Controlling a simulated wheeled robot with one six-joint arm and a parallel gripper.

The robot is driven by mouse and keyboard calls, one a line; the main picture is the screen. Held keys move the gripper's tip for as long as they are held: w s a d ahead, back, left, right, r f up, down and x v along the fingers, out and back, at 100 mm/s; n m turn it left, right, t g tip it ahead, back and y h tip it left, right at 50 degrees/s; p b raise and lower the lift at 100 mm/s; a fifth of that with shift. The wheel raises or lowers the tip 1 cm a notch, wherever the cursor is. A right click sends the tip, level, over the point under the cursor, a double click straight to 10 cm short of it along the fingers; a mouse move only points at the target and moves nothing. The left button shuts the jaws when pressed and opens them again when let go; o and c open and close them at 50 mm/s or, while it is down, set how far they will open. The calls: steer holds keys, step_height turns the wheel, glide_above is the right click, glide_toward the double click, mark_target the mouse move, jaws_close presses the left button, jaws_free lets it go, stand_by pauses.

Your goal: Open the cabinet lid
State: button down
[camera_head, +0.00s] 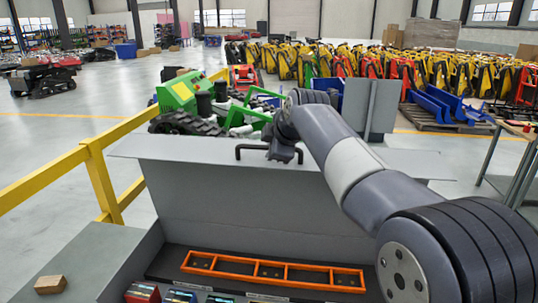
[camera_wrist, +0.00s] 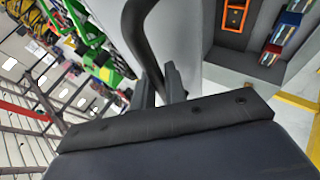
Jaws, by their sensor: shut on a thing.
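The cabinet lid (camera_head: 200,182) is a broad grey panel, raised at the back of the cabinet (camera_head: 122,271), whose interior is exposed. A black bar handle (camera_head: 251,147) sits at the lid's upper part; it also shows in the wrist view (camera_wrist: 136,32). My gripper (camera_head: 285,152) is at the right end of this handle. In the wrist view, my gripper's fingers (camera_wrist: 160,85) are on either side of the black bar, shut on it. The exact contact is partly hidden.
An orange rack (camera_head: 235,266) and several small coloured boxes (camera_head: 181,296) lie inside the cabinet. A wooden block (camera_head: 50,284) rests on the grey top at left. A yellow railing (camera_head: 97,165) runs on the left. A green tracked machine (camera_head: 180,92) stands behind the lid.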

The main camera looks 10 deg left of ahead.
steer(key=shift+w, duration=0.45)
steer(key=c, duration=1.5)
jaws_free()
steer(key=shift+o, duration=0.2)
steer(key=shift+r, duration=0.1)
steer(key=b+v, duration=0.2)
steer(key=v, duration=0.9)
steer(key=shift+w+r, duration=0.15)
